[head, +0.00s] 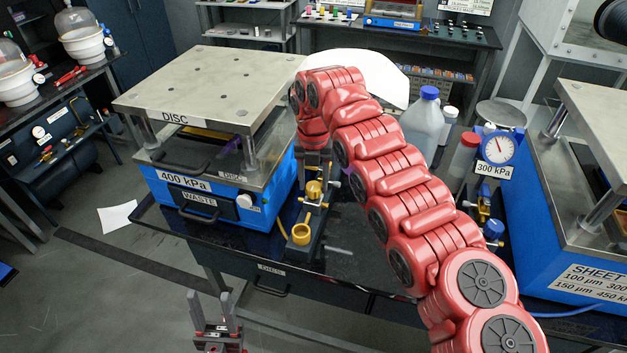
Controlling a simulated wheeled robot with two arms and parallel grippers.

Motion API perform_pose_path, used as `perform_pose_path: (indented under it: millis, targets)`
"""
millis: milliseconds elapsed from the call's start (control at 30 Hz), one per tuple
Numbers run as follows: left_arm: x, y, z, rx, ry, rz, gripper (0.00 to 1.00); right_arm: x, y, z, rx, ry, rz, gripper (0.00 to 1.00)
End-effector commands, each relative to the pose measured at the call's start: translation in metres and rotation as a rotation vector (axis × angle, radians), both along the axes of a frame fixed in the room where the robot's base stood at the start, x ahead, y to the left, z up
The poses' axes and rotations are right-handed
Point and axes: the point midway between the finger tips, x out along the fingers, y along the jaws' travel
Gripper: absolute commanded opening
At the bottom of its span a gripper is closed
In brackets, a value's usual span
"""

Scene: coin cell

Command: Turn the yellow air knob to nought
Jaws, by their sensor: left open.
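The yellow air knob (301,234) is at the low front end of a dark upright stand, right of the blue DISC press. A brass-coloured fitting (314,189) sits above and behind it. My right arm reaches in from the lower right, and its gripper (316,170) points down near the brass fitting, apart from the knob in the picture. Its fingertips are too small and dark to tell open from shut. The arm covers what is behind it, and no gauge shows for the yellow knob. My left gripper (215,306) is open and empty at the bottom, pointing up, away from the stand.
The blue DISC press (165,185), marked 400 kPa, stands left of the stand. Right of my arm are a white bottle (423,125), a 300 kPa gauge (498,146), a blue knob (493,229) and the SHEET press (545,235). Dark bench top (350,262) is bare before the stand.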

Motion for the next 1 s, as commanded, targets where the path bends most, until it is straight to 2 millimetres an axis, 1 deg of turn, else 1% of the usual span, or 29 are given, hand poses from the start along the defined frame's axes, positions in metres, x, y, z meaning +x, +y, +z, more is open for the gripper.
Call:
perform_pose_path:
  millis: [33, 133, 433, 567, 667, 700, 800, 900, 933, 1000]
  targets:
    - [0.000, 0.000, 0.000, 0.000, 0.000, 0.000, 0.50, 0.000, 0.000, 0.000, 0.000, 0.000, 0.000, 0.64]
    - [0.000, 0.000, 0.000, 0.000, 0.000, 0.000, 0.50, 0.000, 0.000, 0.000, 0.000, 0.000, -0.001, 0.81]
    - [0.000, 0.000, 0.000, 0.000, 0.000, 0.000, 0.50, 0.000, 0.000, 0.001, 0.000, 0.000, -0.001, 0.81]
    - [0.000, 0.000, -0.003, 0.000, 0.000, 0.000, 0.50, 0.000, 0.001, 0.011, -0.002, -0.002, 0.001, 0.81]
    - [0.000, 0.000, -0.008, 0.000, 0.000, 0.000, 0.50, 0.000, 0.002, 0.029, 0.001, -0.002, 0.000, 0.81]
    - [0.000, 0.000, -0.004, 0.000, 0.000, 0.000, 0.50, 0.000, 0.003, 0.039, 0.001, -0.004, 0.001, 0.81]
    - [0.000, 0.000, -0.001, 0.000, 0.000, 0.000, 0.50, 0.000, 0.003, 0.060, 0.003, -0.004, 0.001, 0.81]
    - [0.000, 0.000, 0.020, 0.000, 0.000, 0.000, 0.50, -0.001, 0.003, 0.089, 0.002, 0.000, 0.000, 0.81]
    - [0.000, 0.000, 0.024, 0.000, -0.001, 0.000, 0.50, -0.001, 0.003, 0.095, 0.001, 0.002, 0.002, 0.81]
    - [0.000, 0.000, 0.042, 0.000, 0.000, 0.000, 0.50, -0.001, 0.000, 0.114, 0.001, 0.002, -0.002, 0.81]
